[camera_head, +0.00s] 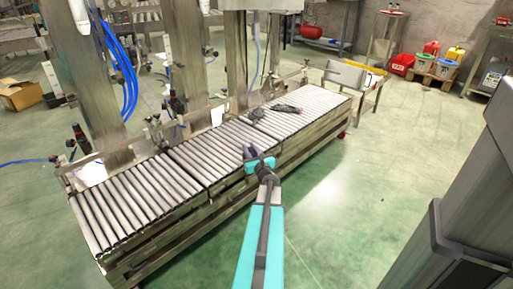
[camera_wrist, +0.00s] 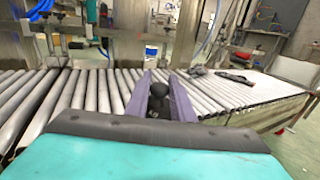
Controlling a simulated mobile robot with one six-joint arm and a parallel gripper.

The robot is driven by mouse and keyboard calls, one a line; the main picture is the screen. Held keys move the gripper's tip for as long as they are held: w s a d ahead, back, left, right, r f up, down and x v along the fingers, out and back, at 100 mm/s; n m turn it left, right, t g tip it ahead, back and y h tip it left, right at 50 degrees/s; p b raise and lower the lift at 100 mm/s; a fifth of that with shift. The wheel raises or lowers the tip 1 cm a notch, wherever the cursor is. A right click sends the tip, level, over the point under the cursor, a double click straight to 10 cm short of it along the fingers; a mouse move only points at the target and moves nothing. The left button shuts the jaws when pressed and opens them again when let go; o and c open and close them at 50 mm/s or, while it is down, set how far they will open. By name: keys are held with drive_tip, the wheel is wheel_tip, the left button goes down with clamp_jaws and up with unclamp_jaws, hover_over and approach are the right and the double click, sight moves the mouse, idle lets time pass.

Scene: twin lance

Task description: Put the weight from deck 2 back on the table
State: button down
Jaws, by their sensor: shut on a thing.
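My gripper (camera_head: 252,152) is over the near side of the roller conveyor (camera_head: 160,178), around its middle section. In the wrist view, my gripper (camera_wrist: 161,84) has its two purple-grey fingers on either side of a small dark weight (camera_wrist: 159,92) with a rounded top. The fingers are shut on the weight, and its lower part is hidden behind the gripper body. In the head view the weight is too small to tell from the dark fingers. I cannot tell which section is deck 2.
Dark tools (camera_head: 287,109) lie on the far section of the rollers. A metal bench (camera_head: 346,75) stands past the conveyor's far end. Metal columns (camera_head: 78,60) and blue hoses (camera_head: 122,70) line its back side. The green floor (camera_head: 330,200) to the right is clear.

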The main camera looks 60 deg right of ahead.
drive_tip(key=w+a+r+n+t+y+p, duration=0.2)
drive_tip(key=w+a+r+n+y+p, duration=0.15)
drive_tip(key=w+a+r, duration=0.6)
drive_tip(key=w+a+r+n+t+y+p, duration=0.1)
drive_tip(key=w+a+r+n+y+p, duration=0.35)
drive_tip(key=a, duration=0.85)
drive_tip(key=w+a+r+n+t+y+p, duration=0.1)
drive_tip(key=w+a+r+t+y+p, duration=0.1)
drive_tip(key=w+a+r+y+p, duration=0.6)
drive_tip(key=a+r+n+g+y+p, duration=0.2)
drive_tip(key=a+r+n+y+p, duration=0.1)
drive_tip(key=a, duration=1.1)
drive_tip(key=w+a+r+n+g+y+p, duration=0.1)
drive_tip(key=a+r+n+g+y+p, duration=0.2)
drive_tip(key=a, duration=1.1)
drive_tip(key=a+r+n+g+y+p, duration=0.3)
drive_tip(key=a+r, duration=0.5)
drive_tip(key=a, duration=0.6)
drive_tip(key=shift+w+a+r+n+y+p, duration=0.2)
drive_tip(key=shift+w+a+n+y+p, duration=0.1)
drive_tip(key=shift+n+y+p, duration=0.5)
drive_tip(key=shift+s, duration=0.15)
